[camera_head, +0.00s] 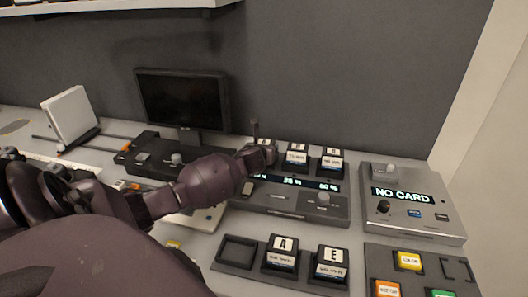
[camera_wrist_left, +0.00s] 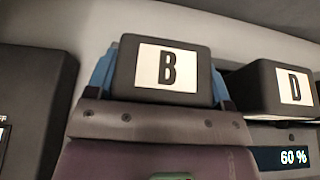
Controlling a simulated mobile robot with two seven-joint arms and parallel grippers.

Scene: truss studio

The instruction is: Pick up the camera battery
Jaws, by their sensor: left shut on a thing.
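The camera battery marked B (camera_wrist_left: 166,68) is a dark block with a white label, between the blue fingertips of my left gripper (camera_wrist_left: 160,82) in the left wrist view. My left gripper (camera_head: 262,152) is shut on it at the left end of the battery charger (camera_head: 285,203). In the head view my wrist partly hides this battery; its base and whether it is still seated cannot be told. A battery marked D (camera_wrist_left: 290,88) stands to its right. My right gripper is not in view.
Two more batteries stand in the charger, a middle one (camera_head: 297,155) and a right one (camera_head: 331,159). In front is a tray (camera_head: 234,266) with an empty left slot and batteries A (camera_head: 282,253) and E (camera_head: 332,263). A "NO CARD" unit (camera_head: 413,211) is at right; a monitor (camera_head: 183,100) stands behind.

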